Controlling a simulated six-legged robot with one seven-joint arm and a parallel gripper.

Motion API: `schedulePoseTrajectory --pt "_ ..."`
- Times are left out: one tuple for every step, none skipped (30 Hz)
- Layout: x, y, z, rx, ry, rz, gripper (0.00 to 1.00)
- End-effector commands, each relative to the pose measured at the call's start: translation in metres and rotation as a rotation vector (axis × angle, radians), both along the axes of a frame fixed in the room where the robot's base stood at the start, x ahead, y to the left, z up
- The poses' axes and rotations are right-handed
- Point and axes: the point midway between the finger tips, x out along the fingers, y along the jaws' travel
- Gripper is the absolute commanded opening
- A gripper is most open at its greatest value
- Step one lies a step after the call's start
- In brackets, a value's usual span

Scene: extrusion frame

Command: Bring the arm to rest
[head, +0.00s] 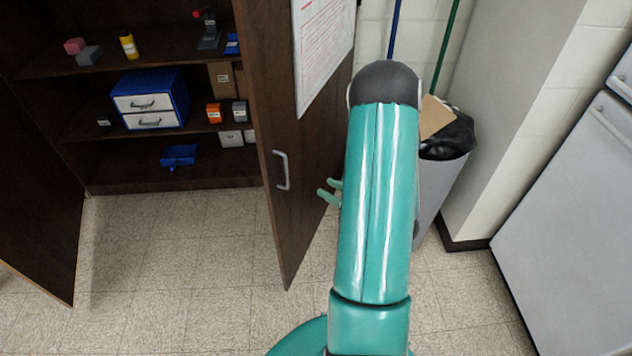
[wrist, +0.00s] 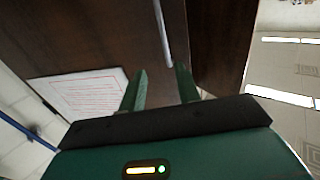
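My teal arm stands in the middle of the head view and hides most of the wrist. The green fingertips of my gripper (head: 331,191) stick out to the left of the arm, in front of the open right cabinet door. In the wrist view my gripper (wrist: 161,84) has its two fingers apart, with nothing between them. Beyond the fingers are the dark brown door (wrist: 90,35) and its metal handle (wrist: 164,35). The fingers do not appear to be around the handle.
The right cabinet door (head: 270,120) stands open, with a handle (head: 281,170) and a paper sheet (head: 322,45). Shelves hold a blue drawer box (head: 178,82) and small items. A grey bin (head: 435,190) is behind my arm, at right. The floor (head: 180,265) at front left is clear.

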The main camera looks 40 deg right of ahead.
Motion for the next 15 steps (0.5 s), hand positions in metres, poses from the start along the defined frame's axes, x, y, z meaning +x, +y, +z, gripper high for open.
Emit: schedulePoseTrajectory --pt "-0.0044 -0.0012 -0.0001 0.001 0.000 0.000 0.33" --pt "-0.0063 -0.0014 -0.0001 0.001 0.000 0.000 0.33" --pt "-0.0080 -0.0017 0.0000 0.001 -0.001 0.001 0.33" --pt "-0.0088 -0.0019 0.0001 0.001 -0.001 0.001 0.33" --pt "-0.0094 -0.0021 0.0001 0.001 -0.001 0.001 0.33" --pt "-0.0097 -0.0021 0.0001 0.001 -0.001 0.001 0.33" --pt "-0.0097 -0.0021 0.0001 0.001 -0.001 0.001 0.33" --pt "-0.0096 -0.0020 0.0001 0.001 -0.001 0.001 0.33" --pt "-0.0095 -0.0020 0.0001 0.001 -0.001 0.001 0.33" --pt "-0.0095 -0.0020 0.0001 0.001 -0.001 0.001 0.33" --pt "-0.0095 -0.0020 0.0001 0.001 -0.001 0.001 0.33" --pt "-0.0094 -0.0020 0.0000 0.001 -0.001 0.001 0.33" --pt "-0.0094 -0.0020 0.0000 0.001 -0.001 0.001 0.33" --pt "-0.0094 -0.0020 0.0000 0.001 0.000 0.001 0.33" --pt "-0.0093 -0.0020 0.0000 0.001 0.000 0.001 0.33"
